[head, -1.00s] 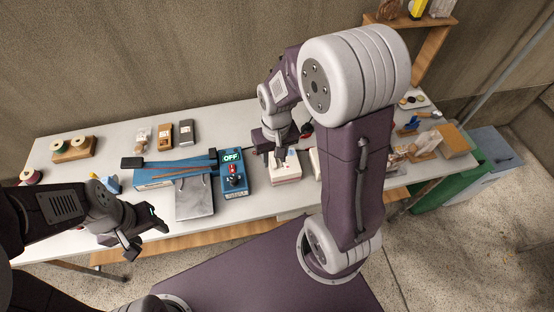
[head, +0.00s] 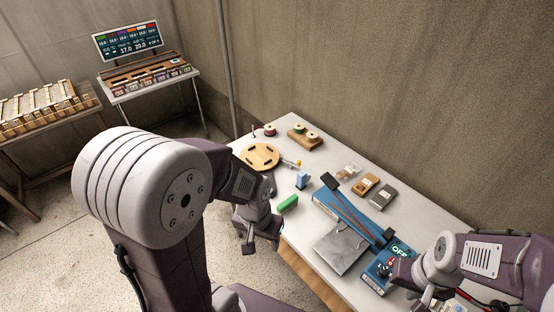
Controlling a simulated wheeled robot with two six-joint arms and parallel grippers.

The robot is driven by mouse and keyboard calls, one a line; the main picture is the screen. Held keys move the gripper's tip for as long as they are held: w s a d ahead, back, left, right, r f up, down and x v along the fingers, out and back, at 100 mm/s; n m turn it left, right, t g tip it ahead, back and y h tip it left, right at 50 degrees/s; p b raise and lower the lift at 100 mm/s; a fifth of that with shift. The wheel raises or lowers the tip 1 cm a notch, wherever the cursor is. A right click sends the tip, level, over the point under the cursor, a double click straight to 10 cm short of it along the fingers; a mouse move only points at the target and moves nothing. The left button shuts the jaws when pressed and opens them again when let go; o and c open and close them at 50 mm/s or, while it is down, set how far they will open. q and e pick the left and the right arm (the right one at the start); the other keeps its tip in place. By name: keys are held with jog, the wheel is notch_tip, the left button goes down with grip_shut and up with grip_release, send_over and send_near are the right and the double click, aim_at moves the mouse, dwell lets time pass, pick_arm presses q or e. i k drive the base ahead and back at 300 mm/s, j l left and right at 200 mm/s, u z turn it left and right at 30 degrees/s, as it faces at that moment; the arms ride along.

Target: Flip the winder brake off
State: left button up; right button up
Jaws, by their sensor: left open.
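No part is clearly recognisable as the winder brake. A small light-blue device (head: 303,179) with a pale upright part stands on the white table (head: 400,215), beside a green block (head: 288,203). My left gripper (head: 262,240) is open and empty at the table's near left edge, apart from the green block. My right gripper (head: 415,290) is close to the OFF panel; its jaws are unclear.
A round wooden board (head: 259,157) and a wooden spool holder (head: 303,138) stand toward the far end. A side table with a screen (head: 128,42) is at the back left.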

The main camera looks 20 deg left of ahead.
aim_at(291, 164)
jog(key=u, duration=0.65)
jog(key=i+j+z, duration=0.1)
jog(key=i+j, duration=0.7)
jog(key=i+j+z, duration=0.15)
jog(key=i+j, duration=0.65)
